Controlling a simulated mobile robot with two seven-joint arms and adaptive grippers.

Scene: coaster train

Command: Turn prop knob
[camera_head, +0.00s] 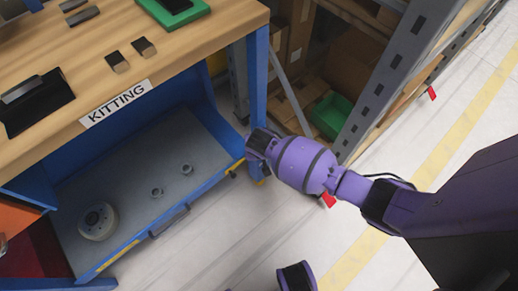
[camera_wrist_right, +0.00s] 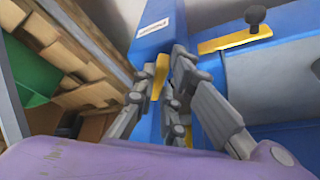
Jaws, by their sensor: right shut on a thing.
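My right gripper (camera_head: 254,148) reaches in from the right to the blue corner post (camera_head: 257,95) of the kitting bench. In the right wrist view its grey fingers (camera_wrist_right: 166,78) are closed around a yellow part (camera_wrist_right: 158,76) at the blue post. The fingers hide much of what lies between them, so I cannot tell whether a knob is there. A dark round knob (camera_wrist_right: 255,17) stands on a yellow plate (camera_wrist_right: 235,37) to the right, apart from the fingers.
The wooden bench top (camera_head: 100,50) carries dark blocks and a green tray. A grey lower shelf (camera_head: 135,170) holds a pale round part (camera_head: 98,221) and two small rings. A grey rack (camera_head: 385,75) with a green bin (camera_head: 331,115) stands behind the post. The floor at lower right is open.

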